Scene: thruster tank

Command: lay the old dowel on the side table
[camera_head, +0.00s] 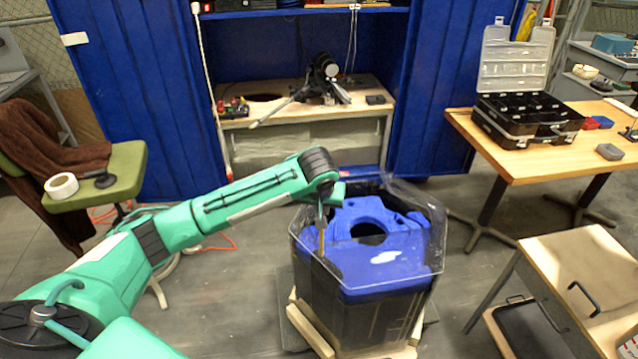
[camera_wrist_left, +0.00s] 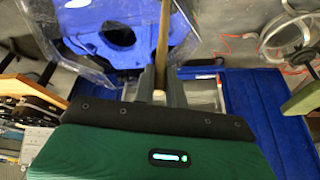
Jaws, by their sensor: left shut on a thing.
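My left gripper (camera_head: 326,188) is above the left back part of the tank (camera_head: 345,315). It is shut on the old dowel (camera_head: 321,232), a thin wooden rod that points down at the tank's clear rim. In the left wrist view the dowel (camera_wrist_left: 164,40) runs out from between the fingers (camera_wrist_left: 160,88), with the blue thruster body (camera_wrist_left: 105,35) beside it. Whether the dowel's far end touches the tank is unclear. My right gripper is not in view.
A longer wooden table (camera_head: 520,160) at the right back holds an open black toolbox (camera_head: 525,115). A blue cabinet (camera_head: 435,90) stands behind the tank. A green chair (camera_head: 125,170) with a tape roll is at left. Open floor lies between tank and low table.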

